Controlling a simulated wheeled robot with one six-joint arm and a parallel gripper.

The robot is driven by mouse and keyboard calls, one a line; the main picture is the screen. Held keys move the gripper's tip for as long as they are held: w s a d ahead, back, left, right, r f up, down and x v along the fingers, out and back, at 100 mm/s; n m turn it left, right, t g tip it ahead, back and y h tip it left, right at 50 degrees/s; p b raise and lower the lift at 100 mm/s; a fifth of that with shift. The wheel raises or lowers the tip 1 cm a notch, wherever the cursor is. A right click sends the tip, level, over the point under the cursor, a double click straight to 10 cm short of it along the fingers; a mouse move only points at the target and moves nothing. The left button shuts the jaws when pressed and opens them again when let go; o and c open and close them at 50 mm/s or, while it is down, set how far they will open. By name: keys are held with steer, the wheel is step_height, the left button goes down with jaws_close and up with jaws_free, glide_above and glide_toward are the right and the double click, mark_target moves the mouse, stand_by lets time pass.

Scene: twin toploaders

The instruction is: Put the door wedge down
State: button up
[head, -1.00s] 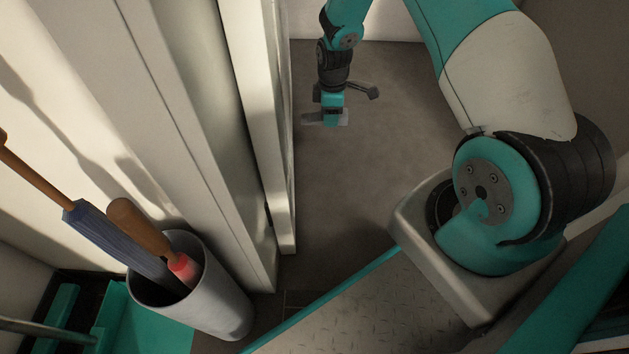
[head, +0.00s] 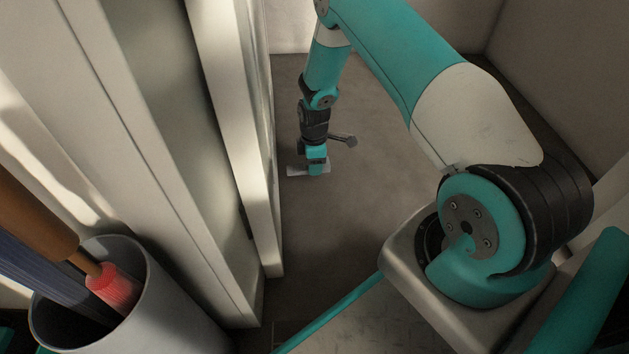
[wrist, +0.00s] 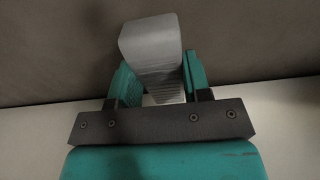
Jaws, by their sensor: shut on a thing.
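The door wedge (wrist: 152,42) is a light grey, ribbed block between the two teal fingers of my gripper (wrist: 158,75) in the wrist view. My gripper is shut on it, and its broad end sticks out beyond the fingertips. In the head view my gripper (head: 316,170) points down, low over the brown floor near the white door edge. The wedge (head: 295,171) shows there as a pale strip, mostly to the left of the fingers. I cannot tell whether it touches the floor.
A white door or panel (head: 235,110) stands upright left of my gripper. A grey bin (head: 160,305) holding a red-collared, wooden-handled tool (head: 112,285) and a blue one is at the lower left. Bare floor (head: 350,215) lies right and in front of my gripper.

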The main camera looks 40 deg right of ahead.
mark_target(314, 179)
step_height(314, 179, down, 5)
steer(key=b, duration=0.3)
steer(key=shift+r, duration=0.3)
steer(key=o, duration=0.9)
steer(key=shift+o, duration=0.2)
step_height(314, 179, up, 12)
steer(key=p, duration=0.8)
